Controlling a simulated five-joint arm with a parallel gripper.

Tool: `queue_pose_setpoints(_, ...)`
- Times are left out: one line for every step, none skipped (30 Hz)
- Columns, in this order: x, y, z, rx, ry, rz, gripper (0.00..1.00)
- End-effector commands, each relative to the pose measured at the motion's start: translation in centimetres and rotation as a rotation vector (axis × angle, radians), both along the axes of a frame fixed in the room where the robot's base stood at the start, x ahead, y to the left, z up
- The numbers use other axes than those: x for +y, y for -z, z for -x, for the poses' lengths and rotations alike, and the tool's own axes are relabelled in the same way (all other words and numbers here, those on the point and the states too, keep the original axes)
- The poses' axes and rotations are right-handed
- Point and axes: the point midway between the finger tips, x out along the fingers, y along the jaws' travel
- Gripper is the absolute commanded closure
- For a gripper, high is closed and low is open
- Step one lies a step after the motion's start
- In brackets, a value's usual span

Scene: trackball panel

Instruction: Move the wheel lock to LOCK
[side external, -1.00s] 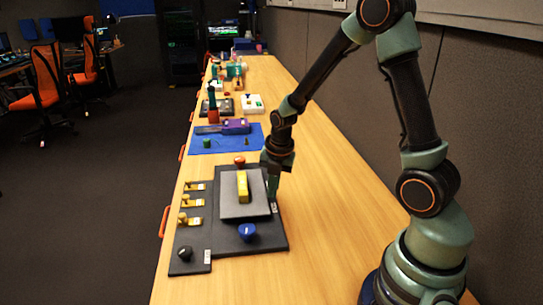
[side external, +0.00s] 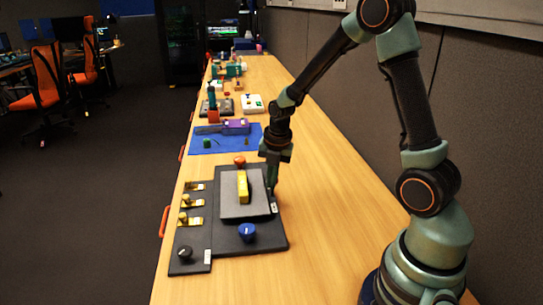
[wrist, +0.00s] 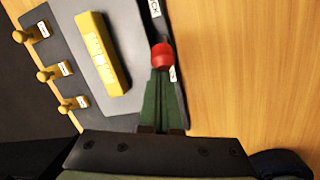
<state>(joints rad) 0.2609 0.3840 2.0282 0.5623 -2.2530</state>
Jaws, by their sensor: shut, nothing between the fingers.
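The wheel lock appears as a red rounded knob (wrist: 162,55) at the right edge of the dark panel (wrist: 62,22). In the wrist view a white label (wrist: 154,8) lies above the knob, cut by the frame edge; another (wrist: 173,74) lies just below it, partly hidden. My gripper (wrist: 160,76) is shut and empty, its fingertips right at the knob's near side; I cannot tell whether they touch. In the side view my gripper (side external: 273,188) points down at the panel's right edge and hides the knob.
A yellow bar (side external: 243,187) lies on the raised grey plate (side external: 230,208). A blue knob (side external: 247,231), an orange knob (side external: 239,160), a black knob (side external: 185,253) and yellow switches (side external: 188,202) surround it. A blue mat (side external: 225,145) with objects lies beyond. Table to the right is clear.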

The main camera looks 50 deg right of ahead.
Motion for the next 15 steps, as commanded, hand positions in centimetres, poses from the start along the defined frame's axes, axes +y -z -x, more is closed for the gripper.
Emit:
queue_pose_setpoints(-0.4, -0.2, -0.4, -0.002, 0.002, 0.001, 1.0)
queue_pose_setpoints(-0.5, -0.3, -0.5, -0.001, 0.001, 0.002, 1.0)
queue_pose_setpoints(-0.8, -0.4, -0.8, -0.001, 0.001, 0.003, 1.0)
queue_pose_setpoints(-1.0, -0.5, -1.0, -0.001, 0.001, 0.003, 1.0)
queue_pose_setpoints(-1.1, -0.6, -1.1, 0.001, 0.002, 0.003, 1.0)
queue_pose_setpoints(-1.4, -0.7, -1.4, 0.001, 0.002, 0.004, 1.0)
queue_pose_setpoints(-1.6, -0.8, -1.6, 0.001, 0.002, 0.005, 1.0)
queue_pose_setpoints(-1.8, -0.8, -1.8, 0.001, 0.003, 0.004, 1.0)
queue_pose_setpoints(-2.1, -0.9, -2.0, 0.001, 0.003, 0.005, 1.0)
queue_pose_setpoints(-2.2, -0.9, -2.2, 0.003, 0.003, 0.005, 1.0)
queue_pose_setpoints(-2.4, -0.9, -2.4, 0.003, 0.003, 0.005, 1.0)
queue_pose_setpoints(-2.7, -1.0, -2.6, 0.003, 0.002, 0.007, 1.0)
queue_pose_setpoints(-2.9, -1.0, -2.8, 0.003, 0.002, 0.007, 1.0)
queue_pose_setpoints(-3.0, -1.0, -3.0, 0.003, 0.002, 0.007, 1.0)
queue_pose_setpoints(-3.3, -0.9, -3.2, 0.004, 0.002, 0.007, 1.0)
